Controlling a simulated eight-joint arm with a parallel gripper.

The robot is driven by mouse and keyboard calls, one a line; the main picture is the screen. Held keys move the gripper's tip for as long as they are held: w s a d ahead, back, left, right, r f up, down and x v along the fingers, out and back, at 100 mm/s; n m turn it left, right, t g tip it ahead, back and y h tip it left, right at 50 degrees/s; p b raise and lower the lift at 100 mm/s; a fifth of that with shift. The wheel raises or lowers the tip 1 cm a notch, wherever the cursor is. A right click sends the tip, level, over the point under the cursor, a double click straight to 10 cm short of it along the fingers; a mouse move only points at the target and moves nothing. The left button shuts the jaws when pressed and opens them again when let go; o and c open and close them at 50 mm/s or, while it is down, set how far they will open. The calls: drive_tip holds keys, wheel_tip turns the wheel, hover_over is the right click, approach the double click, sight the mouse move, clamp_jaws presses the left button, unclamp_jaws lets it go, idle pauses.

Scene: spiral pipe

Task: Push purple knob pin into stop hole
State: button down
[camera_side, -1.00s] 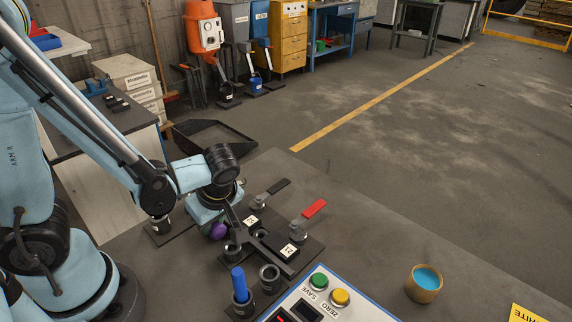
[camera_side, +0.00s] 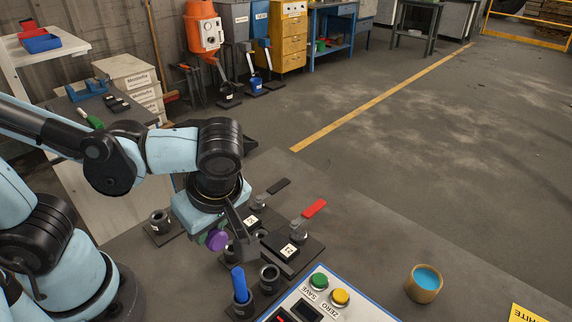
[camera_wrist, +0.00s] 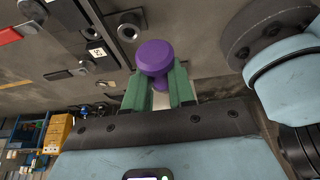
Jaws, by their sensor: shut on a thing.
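The purple knob pin (camera_side: 216,240) is held at the tip of my gripper (camera_side: 210,228), low over the left part of the black fixture plate. In the wrist view the purple knob (camera_wrist: 155,58) sits between the two green fingers of my gripper (camera_wrist: 158,85), which are shut on it. The pin's shaft is hidden behind the knob and fingers. A black collar with a round opening (camera_side: 232,250) stands just right of the knob in the side view. I cannot tell which opening is the stop hole, nor whether the pin touches or enters one.
A blue pin (camera_side: 239,283) stands in a black socket, with an empty socket (camera_side: 269,278) beside it. A red-handled lever (camera_side: 314,208) and numbered black blocks (camera_side: 280,246) crowd the plate. The table's right side is mostly clear.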

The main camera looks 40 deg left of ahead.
sight(222, 233)
drive_tip(key=shift+s+d+r, duration=0.25)
drive_tip(key=shift+s+d, duration=0.05)
drive_tip(key=shift+d, duration=0.2)
drive_tip(key=shift+d+f+h, duration=0.2)
drive_tip(key=shift+f+h, duration=0.1)
drive_tip(key=shift+h, duration=0.1)
drive_tip(key=f+h, duration=0.1)
drive_tip(key=h, duration=0.1)
drive_tip(key=w+d+h, duration=0.1)
drive_tip(key=shift+w+f+h, duration=0.2)
drive_tip(key=shift+f+h, duration=0.2)
drive_tip(key=w+a+r+h, duration=0.2)
drive_tip(key=w+a+h, duration=0.3)
drive_tip(key=w+h, duration=0.5)
drive_tip(key=shift+w+a+m+g+h, duration=0.25)
drive_tip(key=shift+w+m+g+h, duration=0.15)
drive_tip(key=shift+h, duration=0.9)
drive_tip(key=shift+f, duration=0.1)
